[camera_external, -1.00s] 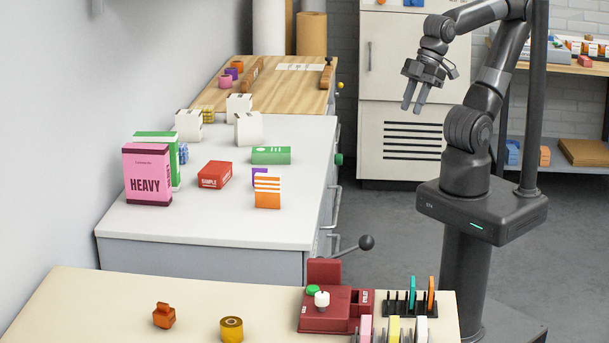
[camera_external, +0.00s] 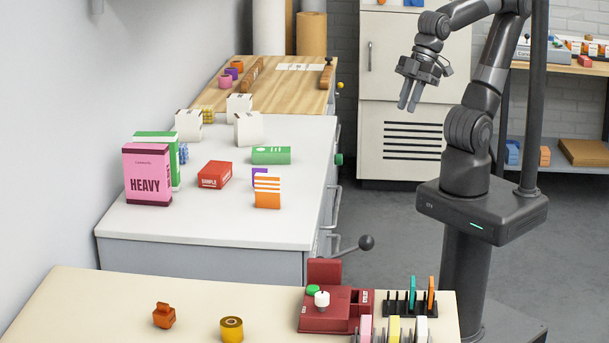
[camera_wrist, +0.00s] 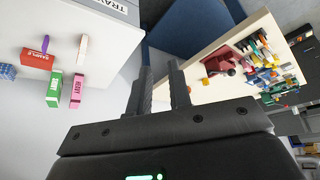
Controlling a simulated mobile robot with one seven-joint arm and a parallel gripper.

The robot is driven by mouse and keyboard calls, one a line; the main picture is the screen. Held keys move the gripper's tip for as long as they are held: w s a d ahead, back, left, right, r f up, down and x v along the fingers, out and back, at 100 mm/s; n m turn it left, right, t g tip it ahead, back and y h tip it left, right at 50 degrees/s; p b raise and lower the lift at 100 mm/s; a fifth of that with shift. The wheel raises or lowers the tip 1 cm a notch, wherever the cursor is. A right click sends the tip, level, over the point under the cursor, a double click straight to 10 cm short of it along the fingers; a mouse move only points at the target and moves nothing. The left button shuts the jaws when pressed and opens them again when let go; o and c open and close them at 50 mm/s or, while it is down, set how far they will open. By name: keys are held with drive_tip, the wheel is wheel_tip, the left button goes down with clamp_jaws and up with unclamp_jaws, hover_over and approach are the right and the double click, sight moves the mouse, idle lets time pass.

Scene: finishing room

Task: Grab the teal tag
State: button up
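The teal tag (camera_external: 413,293) stands upright in a black slotted rack (camera_external: 398,307) on the cream table, to the left of an orange tag (camera_external: 431,291). My gripper (camera_external: 408,105) is high up and far from the rack, in front of the white cabinet, with its fingers pointing down. In the wrist view my gripper (camera_wrist: 162,82) shows two fingers apart with nothing between them. The rack area is a small cluster of colours at the right of that view, and I cannot pick out the teal tag there.
A dark red press (camera_external: 328,308) with a lever stands left of the rack. Pink, yellow and white pieces (camera_external: 394,328) stand in front of it. A tape roll (camera_external: 232,329) and an orange stamp-like object (camera_external: 164,315) sit farther left. Boxes stand on the white counter (camera_external: 230,221).

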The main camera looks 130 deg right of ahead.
drive_tip(key=w+a+r+n, duration=0.1)
drive_tip(key=w+a, duration=0.2)
drive_tip(key=w, duration=0.2)
drive_tip(key=w+a+n, duration=0.1)
drive_tip(key=w+a, duration=0.2)
drive_tip(key=w, duration=0.3)
drive_tip(key=n+g+y, duration=0.2)
drive_tip(key=n+y, duration=0.1)
drive_tip(key=n, duration=0.3)
approach(414, 281)
drive_tip(key=x, duration=0.5)
drive_tip(key=shift+a+f, duration=0.1)
drive_tip(key=shift+f, duration=0.35)
drive_tip(key=x, duration=0.4)
drive_tip(key=shift+w+a+f, duration=0.1)
drive_tip(key=shift+w+f, duration=0.2)
clamp_jaws()
